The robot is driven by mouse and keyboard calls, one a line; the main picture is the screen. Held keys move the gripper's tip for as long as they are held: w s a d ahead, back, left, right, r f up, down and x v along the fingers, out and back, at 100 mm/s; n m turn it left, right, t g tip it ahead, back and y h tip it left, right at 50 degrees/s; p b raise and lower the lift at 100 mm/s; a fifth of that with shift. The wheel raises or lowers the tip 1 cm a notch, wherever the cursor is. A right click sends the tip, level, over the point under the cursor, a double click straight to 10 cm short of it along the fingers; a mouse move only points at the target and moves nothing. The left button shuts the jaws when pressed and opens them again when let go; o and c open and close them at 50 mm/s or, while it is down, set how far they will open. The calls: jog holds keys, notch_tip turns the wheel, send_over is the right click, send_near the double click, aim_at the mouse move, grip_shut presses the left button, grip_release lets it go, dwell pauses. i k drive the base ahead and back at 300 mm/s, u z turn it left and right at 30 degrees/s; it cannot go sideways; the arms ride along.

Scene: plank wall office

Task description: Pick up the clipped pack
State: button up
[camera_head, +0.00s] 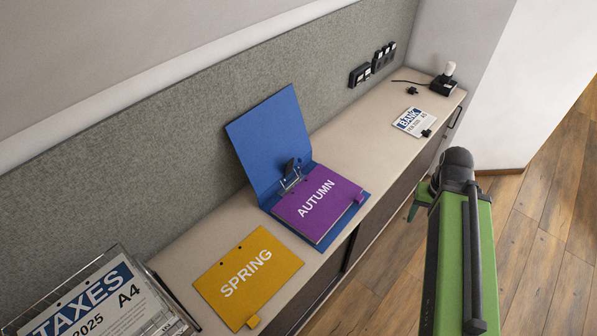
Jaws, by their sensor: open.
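The clipped pack (411,122) is a small white stack with a blue band reading "BANK". It lies flat on the beige cabinet top toward the far right end. A black clip (426,133) sits at its front right corner. My gripper (421,198) is at the right, in front of the cabinet and apart from the pack. Its green jaws are open, and partly hidden behind my arm. I see nothing held in it.
On the cabinet top (372,143), an open blue binder (267,137) holds a purple AUTUMN divider (335,190). A black device (443,86) stands beyond the pack.

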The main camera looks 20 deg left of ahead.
aim_at(416, 122)
jog(key=z, duration=4.5)
jog(key=i, duration=0.1)
jog(key=u, duration=2.9)
jog(key=i, duration=2.1)
jog(key=u, duration=0.6)
jog(key=k, duration=0.15)
jog(key=u, duration=3.15)
jog(key=i, duration=0.15)
jog(key=u, duration=0.05)
